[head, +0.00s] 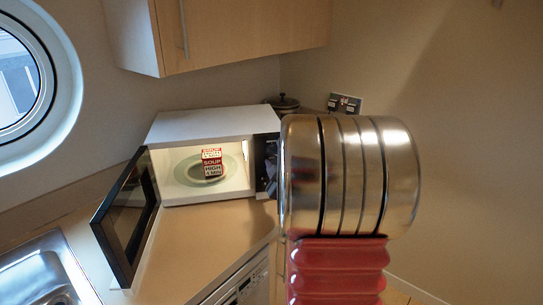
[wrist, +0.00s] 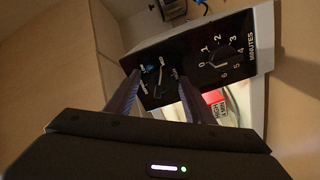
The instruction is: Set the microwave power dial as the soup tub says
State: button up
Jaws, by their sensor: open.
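The white microwave (head: 205,123) stands on the counter with its dark door (head: 127,222) swung open to the left. The red and white soup tub (head: 212,163) sits inside on the glass turntable; its label reads SOUP and HIGH, with a small MIN line whose figure is hard to read. The tub shows partly in the wrist view (wrist: 216,102). The black control panel has a minutes dial (wrist: 221,62) and the power dial (wrist: 157,77). My gripper (wrist: 159,84) is open, its fingers on either side of the power dial; contact is unclear. The power dial's setting is unclear.
My arm hides much of the panel in the head view. A dark pot (head: 284,103) and a wall socket (head: 345,104) are behind the microwave. A sink (head: 40,275) is at front left, and wall cabinets (head: 225,35) hang above. The counter (head: 195,245) before the microwave is clear.

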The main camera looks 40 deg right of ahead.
jog(key=shift+c, duration=0.2)
jog(key=c, duration=0.9)
jog(key=shift+c, duration=0.3)
jog(key=shift+a+f+m, duration=0.1)
jog(key=shift+m, duration=0.3)
jog(key=m, duration=1.1)
jog(key=shift+w+a+f, duration=0.15)
jog(key=shift+a+f, duration=0.05)
